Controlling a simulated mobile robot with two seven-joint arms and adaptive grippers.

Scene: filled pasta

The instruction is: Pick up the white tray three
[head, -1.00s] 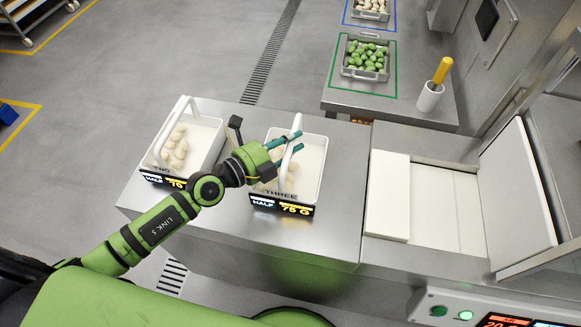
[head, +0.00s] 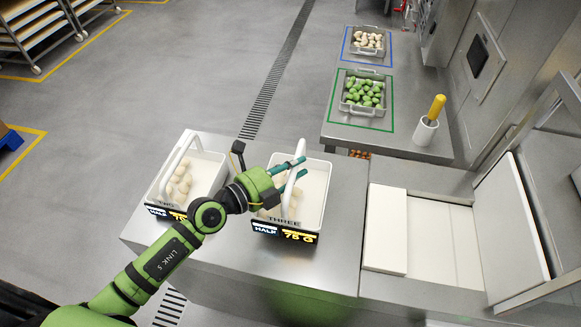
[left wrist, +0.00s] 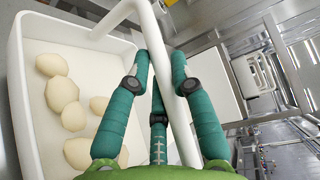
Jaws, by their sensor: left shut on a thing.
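White tray three (head: 317,188) stands on the steel counter, with a front label reading THREE, HALF and a lit 76 G display. Pale filled pasta lies in it, and it also shows in the left wrist view (left wrist: 22,110). A white handle (left wrist: 152,50) arches over the tray. My left gripper (head: 295,170) is shut on this handle, its teal fingers on either side of the bar; the left wrist view shows the fingers (left wrist: 160,75) around it. Tray two (head: 207,172) stands to the left with pasta in it. My right gripper is out of view.
A bare steel counter strip (head: 342,240) lies right of tray three, then a white board (head: 393,230) and a raised lid (head: 508,230). Behind are trays of green (head: 362,105) and pale pasta (head: 368,50) and a white cup (head: 425,130) with a yellow handle.

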